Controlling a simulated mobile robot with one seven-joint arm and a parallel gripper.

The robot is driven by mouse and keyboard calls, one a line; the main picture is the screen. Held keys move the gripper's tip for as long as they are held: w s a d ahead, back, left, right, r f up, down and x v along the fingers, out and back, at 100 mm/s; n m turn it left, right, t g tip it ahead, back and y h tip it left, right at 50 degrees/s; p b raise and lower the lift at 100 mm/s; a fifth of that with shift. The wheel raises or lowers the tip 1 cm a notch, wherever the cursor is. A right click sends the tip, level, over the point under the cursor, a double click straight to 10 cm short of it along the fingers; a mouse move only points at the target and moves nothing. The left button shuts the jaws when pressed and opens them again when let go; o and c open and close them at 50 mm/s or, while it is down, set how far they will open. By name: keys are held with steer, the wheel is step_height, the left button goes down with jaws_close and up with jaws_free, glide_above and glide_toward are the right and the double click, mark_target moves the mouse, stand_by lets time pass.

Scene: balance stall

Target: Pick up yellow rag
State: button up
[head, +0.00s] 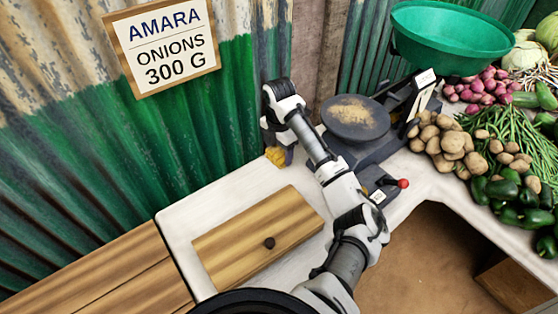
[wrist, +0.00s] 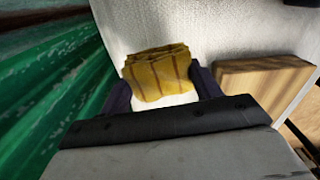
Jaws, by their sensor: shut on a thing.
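The yellow rag (wrist: 158,72) is a folded cloth with brown stripes. In the wrist view it sits between the two dark fingers of my gripper (wrist: 163,86), which are shut on it from both sides. In the head view a small part of the rag (head: 275,156) shows below my gripper (head: 281,150), at the back of the white counter by the green wall. My wrist hides the rest of the rag and most of the fingers there. I cannot tell whether the rag touches the counter.
A wooden board (head: 258,237) with a dark knob lies on the white counter (head: 187,212). A weighing scale (head: 357,118) stands right of my arm, with a green bowl (head: 450,38) behind. Potatoes (head: 443,138) and other vegetables fill the right side. A corrugated green wall (head: 150,140) borders the left.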

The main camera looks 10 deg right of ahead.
mark_target(279, 150)
step_height(279, 150, up, 15)
stand_by(0.3)
steer(key=o, duration=0.4)
steer(key=c, duration=0.3)
steer(key=shift+r, duration=0.1)
